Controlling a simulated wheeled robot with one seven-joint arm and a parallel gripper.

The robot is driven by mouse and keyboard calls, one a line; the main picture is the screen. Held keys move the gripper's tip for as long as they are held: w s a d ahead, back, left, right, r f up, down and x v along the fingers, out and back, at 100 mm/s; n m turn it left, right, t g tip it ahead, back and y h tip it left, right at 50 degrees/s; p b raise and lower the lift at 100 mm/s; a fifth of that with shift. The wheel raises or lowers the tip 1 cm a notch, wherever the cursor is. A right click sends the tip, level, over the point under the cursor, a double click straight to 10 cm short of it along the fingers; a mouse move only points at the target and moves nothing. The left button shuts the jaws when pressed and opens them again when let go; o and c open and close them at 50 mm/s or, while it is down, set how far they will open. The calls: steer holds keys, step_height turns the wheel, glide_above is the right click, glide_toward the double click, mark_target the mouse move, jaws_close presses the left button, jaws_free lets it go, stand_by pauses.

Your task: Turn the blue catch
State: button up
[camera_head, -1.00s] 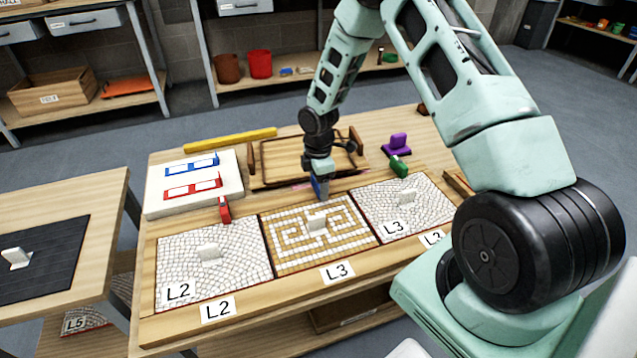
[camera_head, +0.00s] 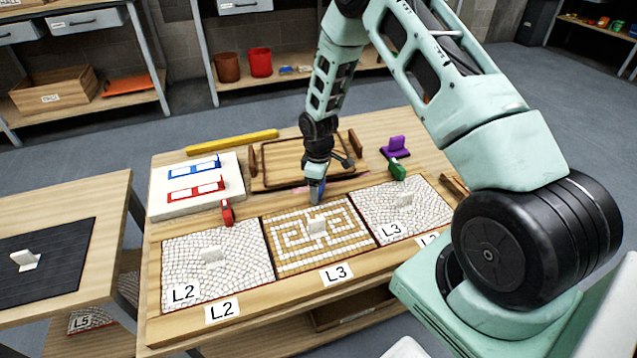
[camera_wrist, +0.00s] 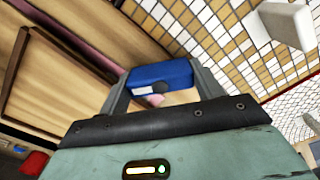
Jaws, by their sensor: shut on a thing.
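The blue catch (camera_wrist: 160,74) sits between the two fingers of my gripper (camera_wrist: 158,92) in the wrist view. In the head view the blue catch (camera_head: 320,190) is a small patch of blue at the back edge of the middle mosaic panel (camera_head: 272,240). My gripper (camera_head: 316,196) points down there and is shut on the catch. The fingers partly hide the catch. The middle panel has a tan and white key pattern and a white upright handle (camera_head: 317,226).
A red catch (camera_head: 227,214) and a green catch (camera_head: 397,170) stand behind the left panel (camera_head: 185,245) and right panel (camera_head: 425,208). A wooden tray (camera_head: 290,150), a purple block (camera_head: 396,145) and a white board (camera_head: 165,205) with blue and red outlines lie behind.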

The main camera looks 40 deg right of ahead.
steer(key=m+p, duration=0.1)
steer(key=m, duration=0.4)
steer(key=shift+r+m, duration=0.1)
steer(key=shift+m, duration=0.2)
steer(key=m+p, duration=0.1)
steer(key=m, duration=0.4)
steer(key=shift+p, duration=0.3)
steer(key=shift+m, duration=0.3)
steer(key=o, duration=1)
step_height(320, 180, up, 17)
steer(key=shift+r+p, duration=0.15)
steer(key=shift+p, duration=0.6)
